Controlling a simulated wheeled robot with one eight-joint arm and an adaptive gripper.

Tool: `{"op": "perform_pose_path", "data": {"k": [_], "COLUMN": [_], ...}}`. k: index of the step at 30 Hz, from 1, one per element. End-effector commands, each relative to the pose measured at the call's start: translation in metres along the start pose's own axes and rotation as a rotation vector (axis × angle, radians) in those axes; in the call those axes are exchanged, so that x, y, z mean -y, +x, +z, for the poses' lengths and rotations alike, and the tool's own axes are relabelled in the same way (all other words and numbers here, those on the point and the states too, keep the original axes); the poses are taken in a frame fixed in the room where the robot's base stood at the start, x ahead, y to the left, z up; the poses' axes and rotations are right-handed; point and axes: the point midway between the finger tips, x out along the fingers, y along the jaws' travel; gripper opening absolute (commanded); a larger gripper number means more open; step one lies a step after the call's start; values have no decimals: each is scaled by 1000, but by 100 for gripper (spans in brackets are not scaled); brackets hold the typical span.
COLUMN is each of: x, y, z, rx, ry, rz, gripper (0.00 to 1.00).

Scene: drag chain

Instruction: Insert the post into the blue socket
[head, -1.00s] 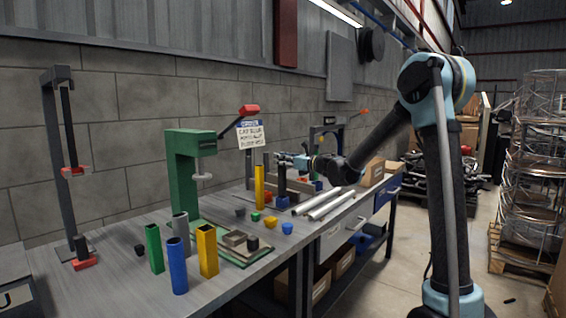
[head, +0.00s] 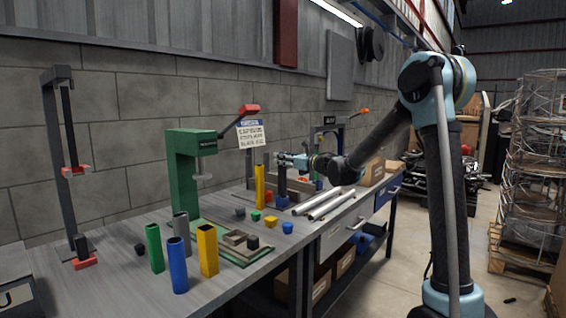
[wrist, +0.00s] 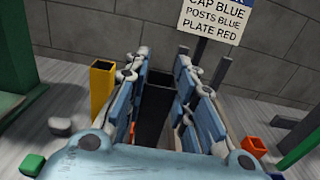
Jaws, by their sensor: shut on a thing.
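My gripper (head: 282,160) is shut on a dark post (head: 282,180) over the right middle of the bench. In the wrist view the dark post (wrist: 153,108) sits between the two blue-padded fingers. The post looks upright. A small blue piece, likely the blue socket (head: 282,202), shows directly under the post. I cannot tell whether the post's lower end is inside it or just above it. In the wrist view the post's lower end and the socket are hidden by the gripper.
A yellow square tube (head: 260,187) stands just left of my gripper. Silver rods (head: 325,204) lie to the right. A green press (head: 185,172) and several coloured tubes are further left. A sign (head: 250,133) reads cap blue, posts blue, plate red. Small blocks lie in front.

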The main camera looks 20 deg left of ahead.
Motion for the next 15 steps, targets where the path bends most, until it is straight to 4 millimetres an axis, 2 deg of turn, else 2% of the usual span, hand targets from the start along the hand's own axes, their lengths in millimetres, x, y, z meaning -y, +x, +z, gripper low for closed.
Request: {"op": "perform_pose_path", "data": {"k": [15], "x": [0], "y": [0], "z": [-4], "rx": [0], "ry": [0], "rz": [0], "gripper": [0]}}
